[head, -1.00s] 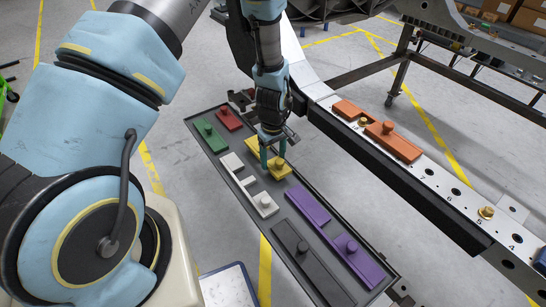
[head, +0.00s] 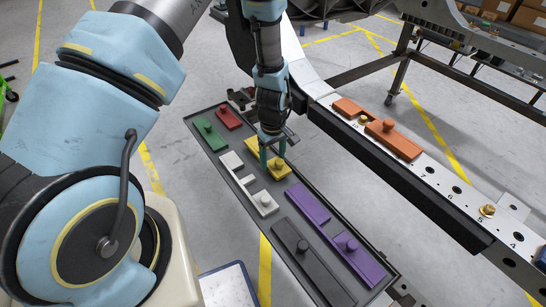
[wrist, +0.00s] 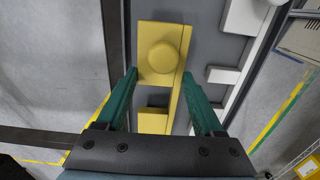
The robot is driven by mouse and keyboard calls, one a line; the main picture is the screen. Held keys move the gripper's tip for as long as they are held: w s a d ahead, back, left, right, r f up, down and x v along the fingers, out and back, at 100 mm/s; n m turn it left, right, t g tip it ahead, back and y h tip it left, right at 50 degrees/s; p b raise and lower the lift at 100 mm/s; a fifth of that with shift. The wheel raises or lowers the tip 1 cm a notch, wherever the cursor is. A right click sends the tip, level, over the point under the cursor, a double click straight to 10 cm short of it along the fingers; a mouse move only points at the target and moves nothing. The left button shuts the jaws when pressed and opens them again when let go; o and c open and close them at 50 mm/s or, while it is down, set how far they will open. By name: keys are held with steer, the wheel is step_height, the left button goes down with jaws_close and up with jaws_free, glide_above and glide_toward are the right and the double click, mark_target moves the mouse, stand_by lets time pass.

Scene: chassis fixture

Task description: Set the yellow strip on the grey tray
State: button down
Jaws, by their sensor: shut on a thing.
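The yellow strip (head: 282,170) has a round knob and a notched side. It is over the grey tray (head: 283,212), between the red block and the purple strip; whether it touches the tray floor is hard to tell. My gripper (head: 272,156) points down over it, and its green fingers are shut on it. In the wrist view, the yellow strip (wrist: 159,78) lies between the two fingers (wrist: 160,88), with its knob beyond the fingertips. The tray (wrist: 205,55) shows beside it.
The tray also holds a green strip (head: 209,133), a red strip (head: 229,118), a white strip (head: 262,202), a purple strip (head: 308,204) and a dark strip (head: 305,262). A long chassis rail (head: 450,190) with orange strips (head: 394,141) runs along the right.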

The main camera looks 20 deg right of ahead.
steer(key=shift+f+b, duration=0.6)
steer(key=shift+f, duration=0.4)
jaws_free()
steer(key=shift+r, duration=0.15)
step_height(320, 180, up, 8)
steer(key=p, duration=0.5)
steer(key=shift+p, duration=0.4)
